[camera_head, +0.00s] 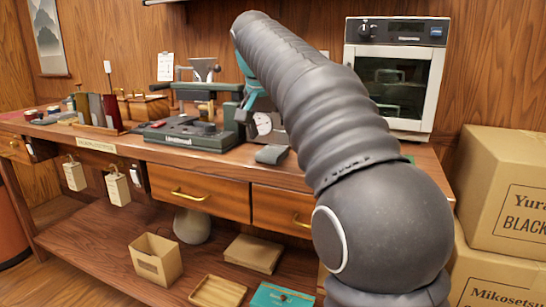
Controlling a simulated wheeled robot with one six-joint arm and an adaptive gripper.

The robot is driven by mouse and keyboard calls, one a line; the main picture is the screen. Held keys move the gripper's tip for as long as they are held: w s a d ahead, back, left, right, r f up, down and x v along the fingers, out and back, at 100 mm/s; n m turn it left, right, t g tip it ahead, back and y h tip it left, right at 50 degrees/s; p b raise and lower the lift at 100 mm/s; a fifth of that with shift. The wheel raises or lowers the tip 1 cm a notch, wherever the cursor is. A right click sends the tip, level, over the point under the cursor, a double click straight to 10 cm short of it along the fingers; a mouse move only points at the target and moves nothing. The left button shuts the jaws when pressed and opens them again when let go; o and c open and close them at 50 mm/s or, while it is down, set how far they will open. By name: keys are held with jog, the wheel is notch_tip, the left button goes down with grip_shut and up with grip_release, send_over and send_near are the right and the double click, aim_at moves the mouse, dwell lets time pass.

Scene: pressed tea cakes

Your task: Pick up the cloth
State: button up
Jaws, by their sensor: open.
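My dark grey ribbed arm rises from the lower right and crosses the middle of the view up to the top. A small grey, soft-edged thing (271,154) lies near the front of the wooden workbench (225,158), left of my arm. It may be the folded cloth, but I cannot be sure. A sliver of something dark green (408,158) shows on the bench just right of my arm, mostly hidden by it.
A white oven (398,85) stands at the back right. Cardboard boxes (500,190) are stacked at right. The lower shelf (95,245) holds boxes and trays.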

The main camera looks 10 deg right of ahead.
aim_at(276, 147)
jog(key=x, duration=0.3)
jog(key=shift+w+d+f+b, duration=0.1)
jog(key=shift+d+f+b, duration=0.05)
jog(key=shift+f+b, duration=0.15)
jog(key=c, duration=1.1)
jog(key=shift+r, duration=0.15)
